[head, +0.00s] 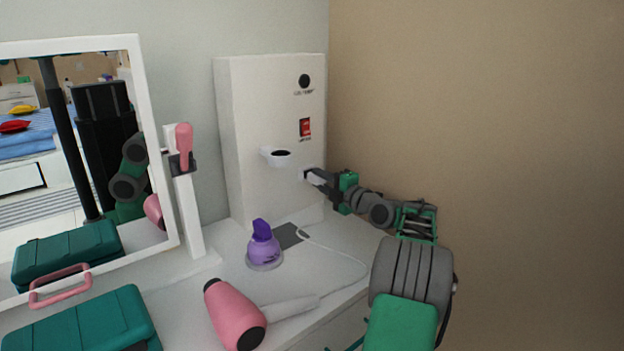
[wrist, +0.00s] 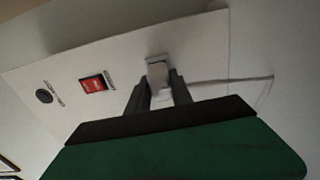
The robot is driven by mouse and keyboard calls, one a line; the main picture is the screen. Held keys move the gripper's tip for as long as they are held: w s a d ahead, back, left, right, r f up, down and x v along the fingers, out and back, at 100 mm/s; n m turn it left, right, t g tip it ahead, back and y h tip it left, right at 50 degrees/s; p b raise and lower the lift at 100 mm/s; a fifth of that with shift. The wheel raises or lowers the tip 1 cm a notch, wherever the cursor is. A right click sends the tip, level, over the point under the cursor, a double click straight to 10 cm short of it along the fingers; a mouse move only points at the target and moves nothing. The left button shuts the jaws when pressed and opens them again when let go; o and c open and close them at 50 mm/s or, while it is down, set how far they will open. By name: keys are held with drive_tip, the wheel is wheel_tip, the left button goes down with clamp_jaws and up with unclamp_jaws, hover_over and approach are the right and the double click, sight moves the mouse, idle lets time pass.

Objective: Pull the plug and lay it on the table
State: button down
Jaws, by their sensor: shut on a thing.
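My gripper (head: 314,178) is at the lower right of the white wall panel and shut on the white plug (wrist: 158,82). In the wrist view the plug sits between the two dark fingers, right at the socket (wrist: 157,58) on the panel face; I cannot tell whether its prongs are in the socket. A white cord (wrist: 228,80) runs from the plug to the right. In the head view the cord (head: 340,254) lies on the white table (head: 195,284). A pink hair dryer (head: 233,313) lies on the table with its pale handle pointing right.
The panel (head: 241,131) carries a red switch (head: 305,127), a round black knob (head: 304,81) and a white ring holder (head: 283,155). A purple bottle (head: 263,246) stands near a dark pad (head: 288,236). A teal case (head: 83,322) and a mirror (head: 158,145) are at left.

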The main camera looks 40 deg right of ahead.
drive_tip(key=shift+s+b, duration=0.45)
drive_tip(key=shift+b, duration=0.3)
drive_tip(key=s+b, duration=0.2)
drive_tip(key=b, duration=0.1)
drive_tip(key=shift+s+f, duration=0.15)
drive_tip(key=shift+s, duration=0.15)
drive_tip(key=shift+s+b, duration=0.6)
drive_tip(key=shift+s, duration=0.05)
drive_tip(key=shift+r, duration=0.2)
wheel_tip(320, 180, up, 6)
drive_tip(key=g+p, duration=0.2)
drive_tip(key=g, duration=0.1)
drive_tip(key=s+f+g+b, duration=0.1)
drive_tip(key=f, duration=0.4)
drive_tip(key=s+f+g+b, duration=0.1)
drive_tip(key=s+f+b, duration=0.1)
drive_tip(key=f, duration=0.2)
drive_tip(key=s+f+g+b, duration=0.1)
drive_tip(key=f, duration=0.4)
drive_tip(key=shift+s+d+f, duration=0.3)
drive_tip(key=shift+d+f, duration=0.05)
